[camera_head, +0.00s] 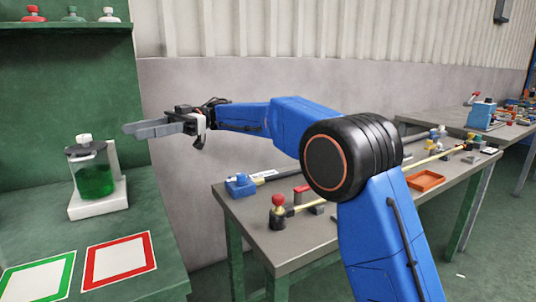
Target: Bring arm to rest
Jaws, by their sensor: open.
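My blue arm rises from the lower right and bends at a black joint. It reaches left across the picture, raised above the benches. My gripper (128,129) is at its end, pointing left, and looks empty. It is seen side-on, with its grey fingers apart from everything around them in the picture. It shows above and to the right of a glass jar of green liquid (93,179). The jar has a white knob on its lid and stands on a white base (98,202).
The green bench (165,262) carries a green-framed square (40,279) and a red-framed square (118,259). A shelf (60,25) above holds several small flasks. A grey table (290,245) at right holds several parts and an orange tray (425,181). A wall stands behind.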

